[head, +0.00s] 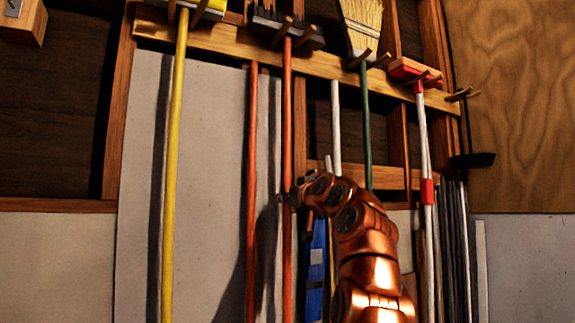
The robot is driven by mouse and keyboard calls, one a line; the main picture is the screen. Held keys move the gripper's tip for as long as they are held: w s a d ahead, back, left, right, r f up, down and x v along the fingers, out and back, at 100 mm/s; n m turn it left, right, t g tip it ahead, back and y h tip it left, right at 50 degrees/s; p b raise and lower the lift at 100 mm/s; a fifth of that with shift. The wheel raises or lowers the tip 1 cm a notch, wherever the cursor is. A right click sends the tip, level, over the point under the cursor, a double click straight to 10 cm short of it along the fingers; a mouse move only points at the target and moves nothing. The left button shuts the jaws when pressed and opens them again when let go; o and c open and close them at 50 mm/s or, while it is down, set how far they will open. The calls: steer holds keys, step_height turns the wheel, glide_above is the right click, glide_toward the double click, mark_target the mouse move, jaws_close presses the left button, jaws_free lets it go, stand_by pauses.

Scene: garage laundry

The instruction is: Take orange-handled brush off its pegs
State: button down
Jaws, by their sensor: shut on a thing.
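The orange-handled brush (287,110) hangs upright, its dark bristled head (262,18) at the top of the wooden rail. Two wooden pegs, a left peg (281,32) and a right peg (306,35), stick out at its head, one on each side of the handle. The head still appears to be at the pegs; I cannot tell whether it bears on them. My gripper (288,198) is shut on the orange handle well below the head. The fingers are small and dark here, and my copper arm reaches up from the lower right.
A yellow-handled broom (173,170) hangs to the left. Another orange pole (251,200) stands close beside the brush handle. A green-handled straw broom (366,130) and a red-headed broom (422,130) hang to the right. A blue item (316,270) is beside my arm.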

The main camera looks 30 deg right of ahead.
mark_target(289, 171)
steer(key=shift+r, duration=0.15)
steer(key=r+p, duration=0.6)
steer(key=shift+s+r, duration=0.25)
steer(key=shift+r, duration=0.15)
steer(key=s+a+b, duration=0.1)
steer(key=s+b, duration=0.7)
steer(key=s, duration=1.1)
steer(key=shift+s+a, duration=0.3)
steer(key=shift+a, duration=0.05)
